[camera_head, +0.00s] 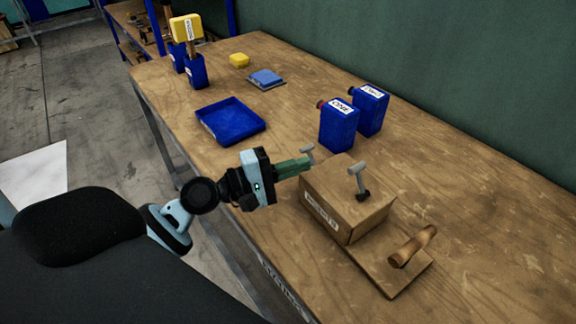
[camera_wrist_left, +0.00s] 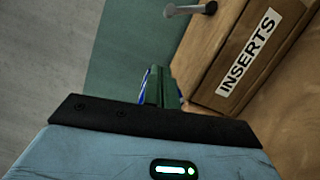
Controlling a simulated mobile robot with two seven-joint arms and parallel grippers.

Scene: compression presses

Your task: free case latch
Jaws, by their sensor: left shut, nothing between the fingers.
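The wooden case (camera_head: 338,205) stands on a wooden base board on the workbench. Its front label reads "INSERTS" in the left wrist view (camera_wrist_left: 247,68). Two grey T-shaped latches show on it: one (camera_head: 358,178) on the near top side, the other (camera_head: 307,152) at the far left edge. A grey latch also shows at the top of the left wrist view (camera_wrist_left: 190,9). My left gripper (camera_head: 306,162), with green fingers, is shut and empty, its tips close to the far-left latch. I cannot tell whether they touch it. My right gripper is not in view.
Two blue labelled canisters (camera_head: 338,126) (camera_head: 370,108) stand behind the case. The bench's right side is clear.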

